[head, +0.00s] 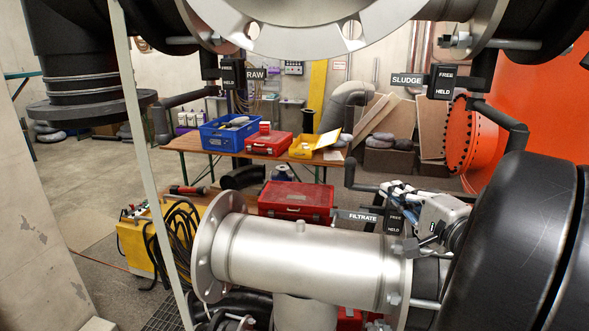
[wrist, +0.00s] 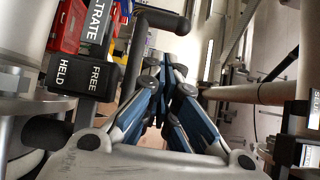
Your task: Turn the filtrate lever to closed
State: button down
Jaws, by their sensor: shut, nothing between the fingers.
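The filtrate lever (head: 364,187) is a dark bent bar with a handle turned upward, by the FILTRATE label (head: 362,216) and a black FREE/HELD block (head: 394,219). In the wrist view the lever (wrist: 138,50) runs up from near the block (wrist: 78,76) and bends right into a thick handle end. My gripper (head: 388,187) is just right of the lever in the head view. In the wrist view its blue and grey fingers (wrist: 168,68) are shut and empty, beside the lever; I cannot tell whether they touch it. The lever's pivot is hidden.
A steel flanged pipe (head: 300,262) lies in front, below the lever. A large black round body (head: 520,240) is close on the right. The RAW lever (head: 183,100) and SLUDGE lever (head: 500,115) are higher up. Behind stands a table (head: 185,143) with boxes.

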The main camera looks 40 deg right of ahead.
aim_at(367, 185)
jog(key=x, duration=1)
jog(key=shift+s+a+b, duration=0.1)
jog(key=shift+b, duration=0.2)
jog(key=shift+s+a+b, duration=0.25)
jog(key=shift+b, duration=0.25)
